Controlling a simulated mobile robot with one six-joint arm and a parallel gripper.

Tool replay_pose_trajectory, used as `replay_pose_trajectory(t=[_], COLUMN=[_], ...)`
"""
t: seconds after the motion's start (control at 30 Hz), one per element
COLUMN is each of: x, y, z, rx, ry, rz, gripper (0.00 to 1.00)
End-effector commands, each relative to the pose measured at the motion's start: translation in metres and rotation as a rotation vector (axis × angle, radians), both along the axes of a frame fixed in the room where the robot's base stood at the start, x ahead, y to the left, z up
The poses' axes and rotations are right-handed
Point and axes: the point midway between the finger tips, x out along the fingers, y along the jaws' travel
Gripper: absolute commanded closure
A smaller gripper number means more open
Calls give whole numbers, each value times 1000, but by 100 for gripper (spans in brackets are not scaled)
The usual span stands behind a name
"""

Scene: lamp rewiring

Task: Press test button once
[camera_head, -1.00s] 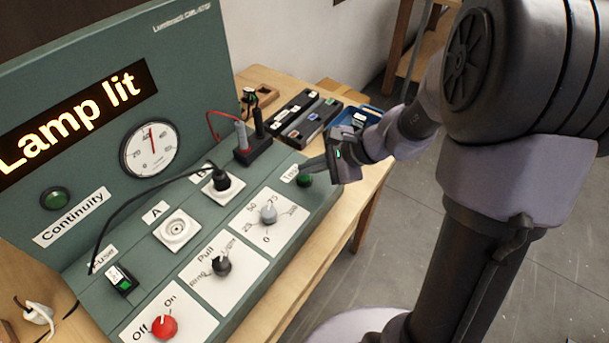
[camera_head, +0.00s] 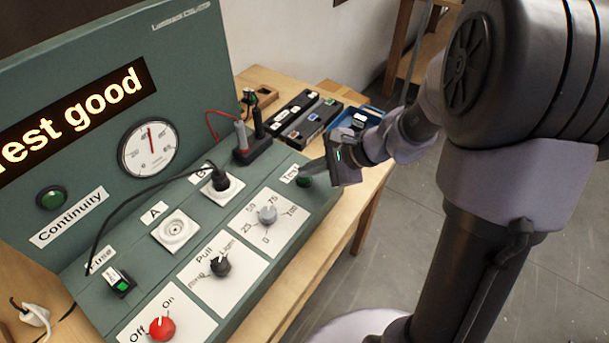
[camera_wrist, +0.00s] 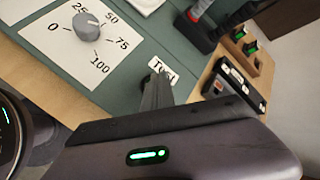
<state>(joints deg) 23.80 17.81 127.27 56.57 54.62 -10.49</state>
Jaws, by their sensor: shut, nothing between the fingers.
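The green test button (camera_head: 304,181) sits at the right end of the teal console's (camera_head: 328,203) sloped panel, beside the "Test" label (camera_head: 290,173). My gripper (camera_head: 308,172) is shut and empty, its fingertips at the button in the head view. I cannot tell whether they touch it. In the wrist view my gripper (camera_wrist: 158,88) points at the "Test" label (camera_wrist: 162,70), and the button is hidden behind the fingers. The display (camera_head: 72,117) shows "est good" in yellow letters, its left end cut off.
A grey dial (camera_head: 267,214), a black knob (camera_head: 220,265) and a red switch knob (camera_head: 162,327) are on the panel. A black plug (camera_head: 220,180) sits in socket B. Probes (camera_head: 241,135) stand behind, and dark trays (camera_head: 310,122) lie on the wooden table.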

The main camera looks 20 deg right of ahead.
Motion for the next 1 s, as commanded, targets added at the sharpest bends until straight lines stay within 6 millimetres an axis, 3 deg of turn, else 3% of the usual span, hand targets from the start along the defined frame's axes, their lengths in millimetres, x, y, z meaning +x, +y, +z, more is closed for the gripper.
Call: replay_pose_trajectory(t=[0.33,0.67,1.0], x=[0,0,0], y=[0,0,0], z=[17,17,49], rx=[-1,0,-1], ry=[-1,0,0], rz=[1,0,0], gripper=[100,100,100])
